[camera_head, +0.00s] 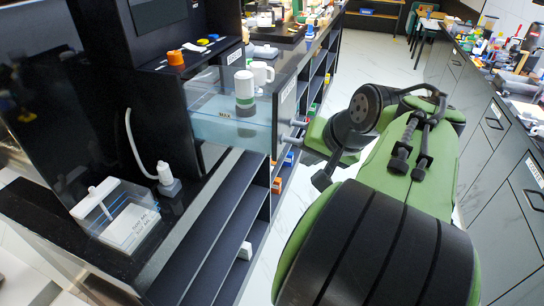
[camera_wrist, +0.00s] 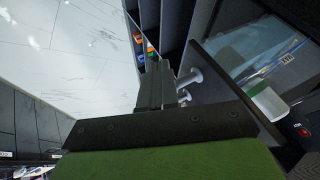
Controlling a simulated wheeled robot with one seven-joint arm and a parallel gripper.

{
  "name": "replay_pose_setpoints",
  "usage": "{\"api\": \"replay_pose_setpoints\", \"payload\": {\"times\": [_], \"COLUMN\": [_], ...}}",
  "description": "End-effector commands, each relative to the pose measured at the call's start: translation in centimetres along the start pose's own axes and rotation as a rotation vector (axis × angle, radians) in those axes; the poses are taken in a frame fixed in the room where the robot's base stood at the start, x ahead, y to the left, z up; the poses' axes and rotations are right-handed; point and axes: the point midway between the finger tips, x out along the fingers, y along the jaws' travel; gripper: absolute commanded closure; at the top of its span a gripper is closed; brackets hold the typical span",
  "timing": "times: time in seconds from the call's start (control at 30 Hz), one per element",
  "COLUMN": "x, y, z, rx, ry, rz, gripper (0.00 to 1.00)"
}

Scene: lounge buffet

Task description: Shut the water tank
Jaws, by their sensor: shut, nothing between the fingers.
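The water tank (camera_head: 222,128) is a clear, blue-tinted box that juts out from the black machine over the counter's front edge. Two grey knobs (camera_head: 295,123) stick out from its front face. In the wrist view the tank (camera_wrist: 255,48) is at the upper right, and the knobs (camera_wrist: 190,77) are just right of my fingers. My gripper (camera_wrist: 155,85) is shut and empty, close beside the knobs; I cannot tell if it touches them. In the head view my green hand (camera_head: 318,135) is just right of the tank's front, with its fingertips mostly hidden.
A white and grey bottle (camera_head: 245,90) and a white mug (camera_head: 262,72) stand at the tank's far side. A small clear container (camera_head: 115,215) and a white hose (camera_head: 130,130) are at the left. Open shelves (camera_head: 240,215) lie below the counter. Marble floor (camera_head: 375,60) is clear behind.

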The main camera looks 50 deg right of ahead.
Motion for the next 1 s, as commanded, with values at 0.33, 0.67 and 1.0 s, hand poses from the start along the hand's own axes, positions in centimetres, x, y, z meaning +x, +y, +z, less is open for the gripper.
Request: {"api": "replay_pose_setpoints", "payload": {"times": [0.33,0.67,1.0], "x": [4.3,4.5,5.0], "y": [-3.1,-3.6,-4.7], "z": [0.0,0.0,0.0], "rx": [-0.003,0.000,-0.004], "ry": [0.000,0.001,0.000], "rz": [0.000,0.000,-0.002], "gripper": [1.00,1.00,1.00]}}
